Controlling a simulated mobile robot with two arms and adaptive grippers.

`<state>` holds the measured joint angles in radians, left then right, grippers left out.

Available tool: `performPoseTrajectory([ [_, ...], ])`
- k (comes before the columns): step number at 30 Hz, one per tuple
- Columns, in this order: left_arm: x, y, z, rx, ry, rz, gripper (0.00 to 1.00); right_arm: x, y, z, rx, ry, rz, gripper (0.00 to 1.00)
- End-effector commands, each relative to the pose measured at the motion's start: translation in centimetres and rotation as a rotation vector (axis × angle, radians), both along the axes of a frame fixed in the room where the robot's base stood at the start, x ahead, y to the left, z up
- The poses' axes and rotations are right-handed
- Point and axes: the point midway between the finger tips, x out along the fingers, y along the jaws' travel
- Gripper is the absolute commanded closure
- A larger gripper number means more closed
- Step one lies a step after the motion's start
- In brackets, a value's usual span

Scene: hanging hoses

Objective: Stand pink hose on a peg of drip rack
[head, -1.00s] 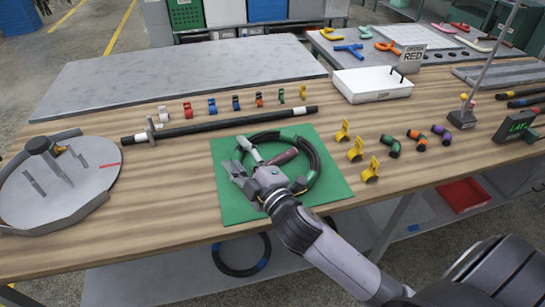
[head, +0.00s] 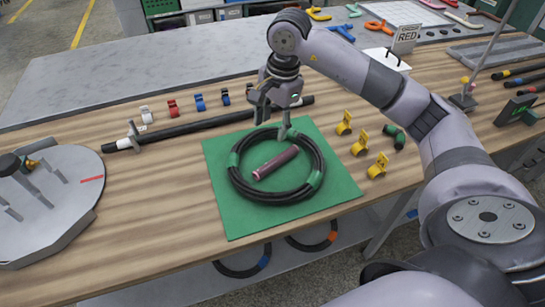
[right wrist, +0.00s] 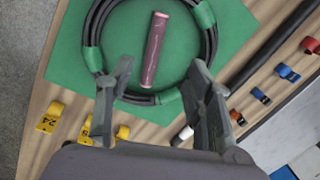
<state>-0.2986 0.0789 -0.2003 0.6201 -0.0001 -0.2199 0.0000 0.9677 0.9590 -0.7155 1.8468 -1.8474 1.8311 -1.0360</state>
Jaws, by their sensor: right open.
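The pink hose (head: 276,163) is a short dull-pink tube lying on its side on the green mat, inside the ring of a black coiled hose. It also shows in the right wrist view (right wrist: 155,48). What looks like the drip rack (head: 78,215) is a round grey tray with upright pegs at the left end of the bench; its left part is cut off by the frame. My right gripper (head: 272,122) is open and empty, above the far edge of the coil. In the right wrist view its fingers (right wrist: 158,72) stand apart, short of the pink hose. My left gripper is not in view.
The black coil (head: 238,189) with green bands surrounds the pink hose on the green mat (head: 223,222). A long black hose (head: 215,122) lies behind it. Yellow clips (head: 361,144) stand right of the mat. Bare wood lies between mat and tray.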

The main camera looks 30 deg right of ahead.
Motion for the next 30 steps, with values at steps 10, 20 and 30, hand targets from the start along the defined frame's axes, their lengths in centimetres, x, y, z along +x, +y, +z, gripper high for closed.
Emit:
performPoseTrajectory([
  [10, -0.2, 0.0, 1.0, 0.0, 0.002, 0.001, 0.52, 0.2, -1.5, -4.7, -0.058, 0.019, -0.008, 0.52],
  [20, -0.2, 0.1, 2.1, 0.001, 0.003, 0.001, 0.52, 1.1, -1.4, -10.7, -0.055, 0.014, -0.01, 0.52],
  [30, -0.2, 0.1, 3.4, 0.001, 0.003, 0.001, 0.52, 1.4, -1.2, -13.7, -0.052, 0.017, -0.01, 0.52],
])
